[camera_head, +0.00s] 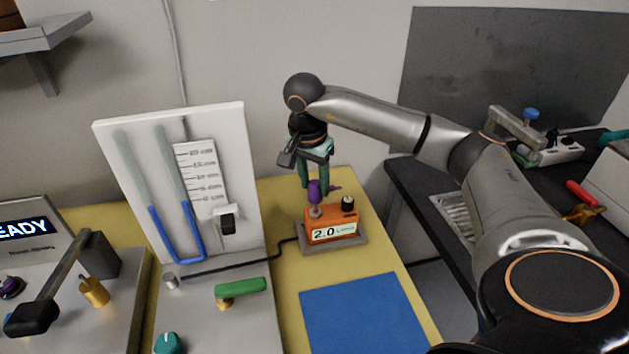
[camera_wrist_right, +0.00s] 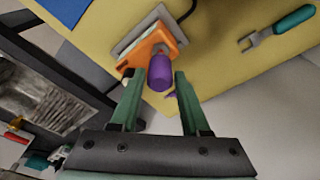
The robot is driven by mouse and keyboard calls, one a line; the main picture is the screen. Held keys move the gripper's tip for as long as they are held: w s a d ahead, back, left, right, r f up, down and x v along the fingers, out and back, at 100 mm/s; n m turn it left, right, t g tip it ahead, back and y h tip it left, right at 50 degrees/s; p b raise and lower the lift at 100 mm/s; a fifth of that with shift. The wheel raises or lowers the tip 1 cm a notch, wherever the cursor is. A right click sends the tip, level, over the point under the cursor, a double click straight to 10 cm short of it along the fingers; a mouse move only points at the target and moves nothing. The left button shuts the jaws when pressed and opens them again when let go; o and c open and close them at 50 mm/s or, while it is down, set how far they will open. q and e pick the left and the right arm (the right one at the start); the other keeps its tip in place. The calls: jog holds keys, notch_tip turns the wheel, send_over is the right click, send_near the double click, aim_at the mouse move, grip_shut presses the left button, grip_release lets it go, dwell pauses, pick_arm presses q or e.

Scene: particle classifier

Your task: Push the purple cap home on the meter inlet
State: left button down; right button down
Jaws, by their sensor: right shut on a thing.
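The orange meter (camera_head: 333,226) stands on a grey base plate on the yellow bench, with a lit display reading 2.0 and a black knob. Its inlet (camera_head: 316,212) is a short stub on top at the left. My right gripper (camera_head: 316,184), with green fingers, reaches down over it and is shut on the purple cap (camera_head: 314,193). The cap is upright just above or on the inlet; I cannot tell whether they touch. My left gripper is out of view.
A white manometer board (camera_head: 245,150) stands left of the meter. A dark cable runs between the meter and the board's base. A blue mat (camera_head: 355,315) lies in front. A teal-handled tool (camera_wrist_right: 292,18) lies on the bench in the right wrist view.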

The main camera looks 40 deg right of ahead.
aim_at(314, 192)
jog(key=shift+f+b, duration=0.75)
jog(key=shift+f, duration=0.7)
jog(key=shift+f, duration=0.35)
jog(key=shift+c, duration=1.5)
grip_release()
jog(key=shift+r, duration=0.1)
notch_tip(314, 192, up, 12)
jog(key=a+p, duration=0.1)
jog(key=a, duration=0.1)
jog(key=shift+s+r, duration=0.2)
jog(key=shift+s, duration=0.1)
jog(key=shift+f, duration=0.1)
